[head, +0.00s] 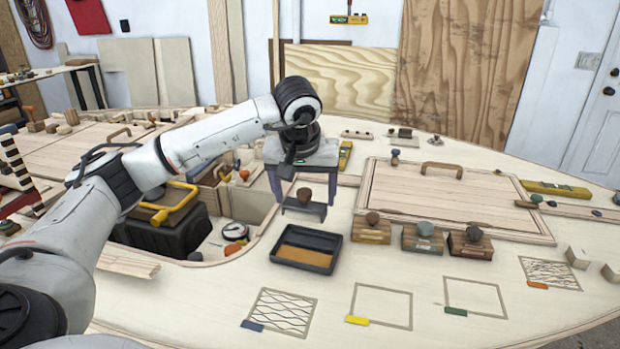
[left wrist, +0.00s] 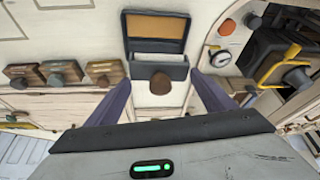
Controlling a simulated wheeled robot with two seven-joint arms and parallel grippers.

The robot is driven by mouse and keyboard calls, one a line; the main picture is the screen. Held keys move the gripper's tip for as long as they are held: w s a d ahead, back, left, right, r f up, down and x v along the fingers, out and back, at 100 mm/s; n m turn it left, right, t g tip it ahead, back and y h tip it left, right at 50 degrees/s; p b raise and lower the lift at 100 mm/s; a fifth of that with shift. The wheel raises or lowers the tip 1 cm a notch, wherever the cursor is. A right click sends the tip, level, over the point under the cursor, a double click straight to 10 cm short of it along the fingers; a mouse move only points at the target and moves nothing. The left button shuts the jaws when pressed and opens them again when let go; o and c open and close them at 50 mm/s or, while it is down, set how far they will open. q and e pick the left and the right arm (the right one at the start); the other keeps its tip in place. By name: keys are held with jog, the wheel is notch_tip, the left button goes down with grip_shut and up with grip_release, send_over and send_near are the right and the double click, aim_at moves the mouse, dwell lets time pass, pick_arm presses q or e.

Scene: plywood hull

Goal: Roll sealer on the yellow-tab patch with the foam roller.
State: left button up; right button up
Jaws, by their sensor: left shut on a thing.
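My left gripper (head: 304,198) is shut on what looks like the foam roller (head: 305,210), a grey body with a round brown knob. The roller is just behind a black tray (head: 274,256) with an amber layer inside. In the left wrist view the roller's knob (left wrist: 160,84) sits between the two fingers, with the tray (left wrist: 127,30) beyond it. I cannot tell whether the roller touches the board or the tray. The yellow-tab patch (head: 381,305), an outlined square, lies to the tray's right and nearer; its inside looks bare. My right gripper is out of view.
Three knobbed blocks (head: 423,241) stand right of the tray. A blue-tab patch (head: 281,312) with wavy lines, a bare green-tab patch (head: 475,297) and a scribbled orange-tab patch (head: 550,274) flank the yellow one. A framed panel (head: 480,205) lies behind; an opening holds a black box (head: 160,240).

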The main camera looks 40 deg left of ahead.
aim_at(303, 220)
pick_arm(q)
jog(key=shift+s+d, duration=0.25)
jog(key=shift+s, duration=0.2)
jog(key=shift+s+f, duration=0.1)
jog(key=shift+f, duration=0.05)
jog(key=shift+f+b, duration=0.6)
jog(key=shift+o, duration=0.2)
notch_tip(303, 220, down, 5)
jog(key=b, duration=0.4)
notch_tip(303, 220, down, 2)
jog(key=shift+f+b, duration=0.1)
jog(key=shift+b, duration=0.7)
jog(key=shift+f, duration=0.25)
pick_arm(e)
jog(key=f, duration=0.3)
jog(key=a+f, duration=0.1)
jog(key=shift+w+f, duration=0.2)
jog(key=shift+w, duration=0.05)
pick_arm(q)
jog(key=shift+f+b, duration=0.35)
jog(key=shift+f, duration=0.05)
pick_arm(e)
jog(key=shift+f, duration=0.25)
pick_arm(q)
jog(key=shift+d+f, duration=0.1)
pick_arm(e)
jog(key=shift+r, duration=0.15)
